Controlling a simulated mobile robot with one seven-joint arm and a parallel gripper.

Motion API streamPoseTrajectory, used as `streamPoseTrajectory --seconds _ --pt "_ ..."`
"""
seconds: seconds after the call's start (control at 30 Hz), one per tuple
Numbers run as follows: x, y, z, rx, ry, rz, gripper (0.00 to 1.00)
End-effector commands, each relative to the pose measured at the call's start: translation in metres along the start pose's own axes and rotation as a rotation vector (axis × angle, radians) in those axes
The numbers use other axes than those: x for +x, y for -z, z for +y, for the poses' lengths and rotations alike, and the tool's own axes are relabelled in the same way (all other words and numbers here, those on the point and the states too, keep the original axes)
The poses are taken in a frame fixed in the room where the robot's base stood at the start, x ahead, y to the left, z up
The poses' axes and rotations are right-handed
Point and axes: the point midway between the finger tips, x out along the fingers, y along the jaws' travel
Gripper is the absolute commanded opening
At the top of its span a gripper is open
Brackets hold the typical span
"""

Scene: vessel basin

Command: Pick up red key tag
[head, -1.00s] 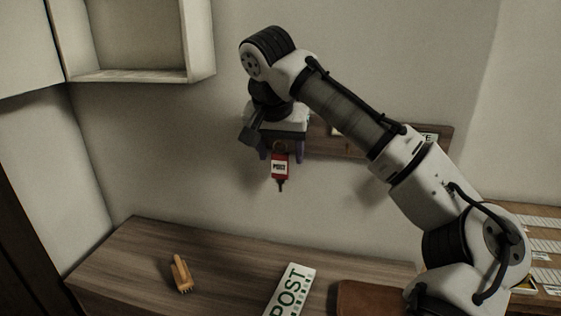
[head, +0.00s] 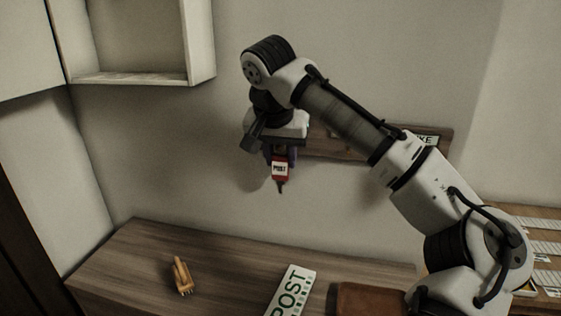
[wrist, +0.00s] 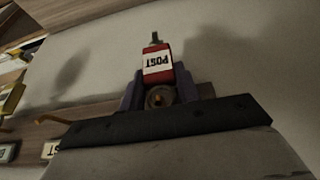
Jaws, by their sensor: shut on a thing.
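The red key tag (head: 280,169) has a white label reading POST and hangs below my gripper (head: 280,151) in the head view, in front of the wall. A dark key tip shows at its lower end. In the wrist view the red key tag (wrist: 157,64) stands out beyond the purple fingers of my gripper (wrist: 160,92), with a round brass-coloured ring part between them. My gripper is shut on the tag at its ring end.
A wooden wall rail (head: 330,147) with labels runs behind my gripper. Below, the wooden counter (head: 140,262) bears a small wooden brush-like object (head: 181,276), a POST sign (head: 291,291) and a brown leather-like item (head: 368,299). An open cabinet (head: 140,40) hangs upper left.

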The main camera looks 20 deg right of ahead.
Motion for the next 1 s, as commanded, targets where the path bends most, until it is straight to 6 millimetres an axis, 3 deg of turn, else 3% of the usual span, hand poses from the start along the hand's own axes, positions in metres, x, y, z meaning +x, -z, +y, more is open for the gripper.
streamPoseTrajectory --seconds 0.2,0.37,0.8,1.0 --pt "-0.012 0.003 -0.001 -0.001 0.002 0.001 0.1" --pt "-0.02 -0.026 0.0 -0.003 0.001 0.003 0.1" --pt "-0.065 -0.128 0.001 -0.001 -0.003 0.005 0.1" --pt "-0.077 -0.154 0.0 0.0 -0.002 0.002 0.1"
